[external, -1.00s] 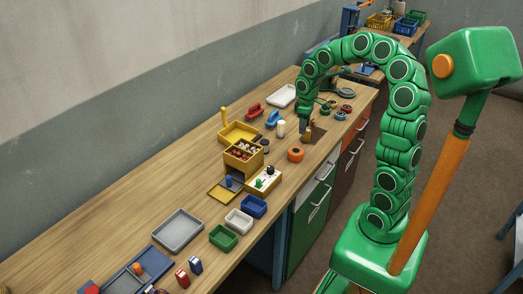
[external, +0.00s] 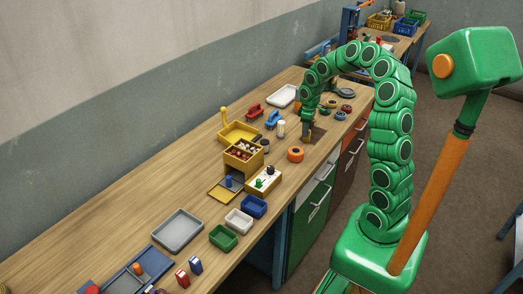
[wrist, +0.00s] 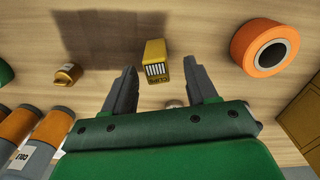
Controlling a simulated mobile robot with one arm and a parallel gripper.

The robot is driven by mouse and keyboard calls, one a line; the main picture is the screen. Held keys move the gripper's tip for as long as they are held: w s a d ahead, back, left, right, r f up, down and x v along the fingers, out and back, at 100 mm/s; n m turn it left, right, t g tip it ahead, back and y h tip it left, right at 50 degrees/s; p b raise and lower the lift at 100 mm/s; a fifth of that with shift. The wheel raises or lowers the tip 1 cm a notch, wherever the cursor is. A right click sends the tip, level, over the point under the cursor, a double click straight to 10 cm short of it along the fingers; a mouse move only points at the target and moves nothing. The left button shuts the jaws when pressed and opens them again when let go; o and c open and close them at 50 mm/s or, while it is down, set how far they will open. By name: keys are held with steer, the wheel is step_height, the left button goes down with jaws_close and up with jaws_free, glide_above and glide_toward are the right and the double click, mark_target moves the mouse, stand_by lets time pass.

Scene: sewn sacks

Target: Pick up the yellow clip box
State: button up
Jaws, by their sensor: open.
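The yellow clip box (wrist: 155,62) shows in the wrist view, with a dark label of white stripes and lettering on its near side. It rests on the wooden bench just beyond my fingertips, near the middle of the gap between them. My gripper (wrist: 160,72) is open, with one finger on each side and nothing held. In the external view my gripper (external: 308,134) points down low over the bench, near the orange tape roll (external: 295,154). I cannot make out the clip box in that view.
The orange roll (wrist: 265,47) lies right of the clip box in the wrist view. A small brass-coloured piece (wrist: 67,74) and orange-and-grey cylinders (wrist: 45,135) are at left. A white bottle (external: 281,128) stands left of my gripper.

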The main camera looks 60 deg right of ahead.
mark_target(306, 142)
steer(key=f, duration=0.4)
steer(key=shift+s+d+f, duration=0.15)
steer(key=shift+d, duration=0.05)
steer(key=shift+c, duration=0.3)
steer(key=c, duration=1)
